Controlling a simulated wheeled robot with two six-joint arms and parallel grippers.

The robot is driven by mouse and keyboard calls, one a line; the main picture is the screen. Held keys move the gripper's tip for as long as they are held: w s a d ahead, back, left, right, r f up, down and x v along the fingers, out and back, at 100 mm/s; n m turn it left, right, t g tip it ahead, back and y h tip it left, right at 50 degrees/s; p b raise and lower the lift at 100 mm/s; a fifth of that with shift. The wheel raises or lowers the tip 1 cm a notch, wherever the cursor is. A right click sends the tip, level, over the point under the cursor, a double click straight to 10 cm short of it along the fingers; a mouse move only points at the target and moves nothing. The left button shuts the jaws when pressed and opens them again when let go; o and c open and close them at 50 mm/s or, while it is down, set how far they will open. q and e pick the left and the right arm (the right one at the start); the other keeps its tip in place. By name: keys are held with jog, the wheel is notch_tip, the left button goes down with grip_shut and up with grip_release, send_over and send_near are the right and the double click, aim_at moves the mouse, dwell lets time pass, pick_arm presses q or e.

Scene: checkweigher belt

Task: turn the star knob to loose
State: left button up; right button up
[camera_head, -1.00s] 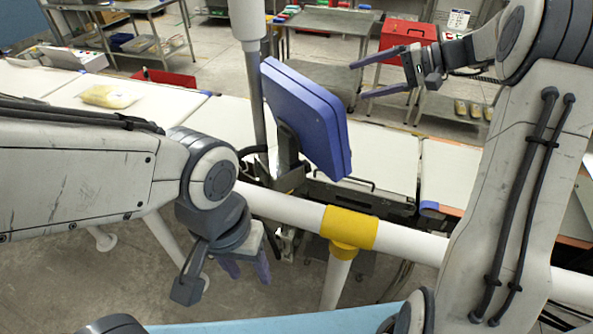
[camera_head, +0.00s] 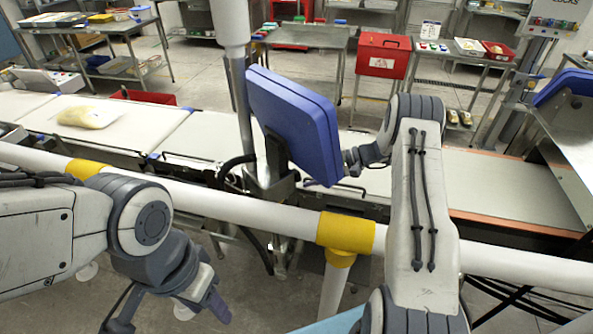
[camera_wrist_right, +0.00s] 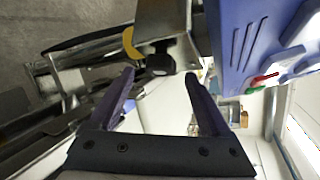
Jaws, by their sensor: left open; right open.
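A dark knob (camera_wrist_right: 160,63) shows in the right wrist view under a metal bracket, with a curved yellow piece (camera_wrist_right: 130,44) beside it. I take it for the star knob; its shape and setting are too small to tell. My right gripper (camera_wrist_right: 160,76) is open, its two fingertips either side of the knob in the picture; whether they touch it I cannot tell. In the head view this gripper (camera_head: 352,161) is at the right edge of the blue display, its fingers hidden behind it. My left gripper (camera_head: 166,312) is open and empty at the lower left, low in front of the white rail.
The blue display (camera_head: 293,122) stands on a post above the belt and blocks the head view of the knob. A white rail (camera_head: 230,208) with yellow joints crosses in front. A bagged product (camera_head: 88,117) lies on the left belt. The right belt (camera_head: 500,185) is clear.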

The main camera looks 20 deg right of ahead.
aim_at(298, 175)
jog(key=shift+p+x, duration=0.45)
jog(key=shift+x, duration=1.3)
grip_shut()
jog(key=shift+f+b, duration=0.15)
jog(key=shift+b, duration=0.55)
jog(key=n+t+y+b, duration=0.2)
jog(key=b, duration=0.8)
jog(key=shift+f+n+y, duration=0.15)
jog(key=shift+n+y, duration=0.25)
jog(key=shift+n+t+y+b, duration=0.3)
jog(key=shift+b, duration=0.4)
jog(key=shift+r, duration=0.25)
grip_release()
